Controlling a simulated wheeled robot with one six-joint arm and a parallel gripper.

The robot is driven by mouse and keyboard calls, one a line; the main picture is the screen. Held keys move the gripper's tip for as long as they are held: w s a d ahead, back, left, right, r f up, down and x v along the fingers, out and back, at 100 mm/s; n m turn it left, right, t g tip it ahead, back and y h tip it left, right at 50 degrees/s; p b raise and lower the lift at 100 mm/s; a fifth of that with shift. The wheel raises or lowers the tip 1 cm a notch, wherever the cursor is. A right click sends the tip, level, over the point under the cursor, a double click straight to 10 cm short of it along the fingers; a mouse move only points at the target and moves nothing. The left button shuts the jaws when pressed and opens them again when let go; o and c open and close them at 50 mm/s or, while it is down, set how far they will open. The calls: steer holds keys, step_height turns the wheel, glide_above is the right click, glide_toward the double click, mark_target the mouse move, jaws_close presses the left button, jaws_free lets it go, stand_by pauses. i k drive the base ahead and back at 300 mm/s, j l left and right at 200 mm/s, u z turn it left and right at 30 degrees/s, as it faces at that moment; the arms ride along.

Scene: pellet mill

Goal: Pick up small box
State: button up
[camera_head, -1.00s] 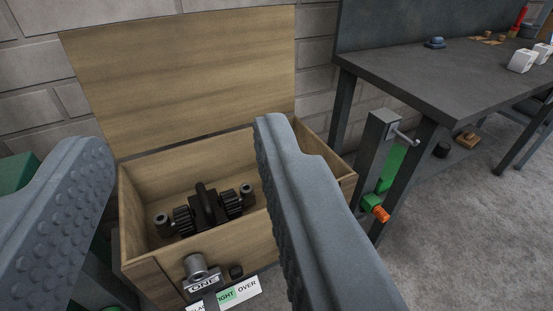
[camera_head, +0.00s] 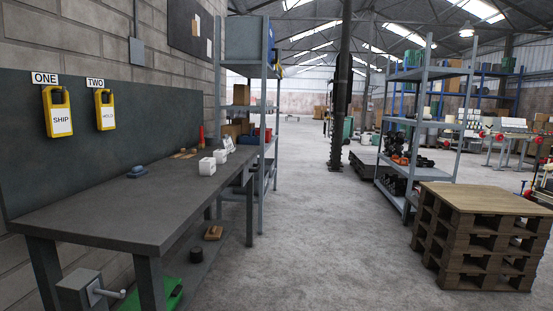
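No part of my gripper shows in the camera view now. Small white boxes stand on the dark workbench (camera_head: 110,215), toward its far end. The nearest white box (camera_head: 206,167) stands close to a second white box (camera_head: 220,156). Another white item (camera_head: 228,144) is behind them. I cannot tell which of these, if any, is the task's small box.
The bench also holds a blue item (camera_head: 136,172) and a red bottle (camera_head: 202,137). Yellow tags (camera_head: 58,112) hang on the wall panel. The middle floor is clear.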

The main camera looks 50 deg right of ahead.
mark_target(220, 154)
steer(key=z, duration=1.05)
steer(key=i+l, duration=0.15)
steer(key=i, duration=0.35)
steer(key=i+l+u, duration=0.1)
steer(key=i, duration=0.4)
steer(key=i+l, duration=0.15)
steer(key=i, duration=0.3)
steer(key=i+l+u, duration=0.15)
steer(key=i, duration=0.35)
steer(key=i+l, duration=0.25)
steer(key=i, duration=0.2)
steer(key=i+l+u, duration=0.1)
steer(key=i+l, duration=0.15)
steer(key=i, duration=0.25)
steer(key=i+l, duration=0.25)
steer(key=i, duration=0.2)
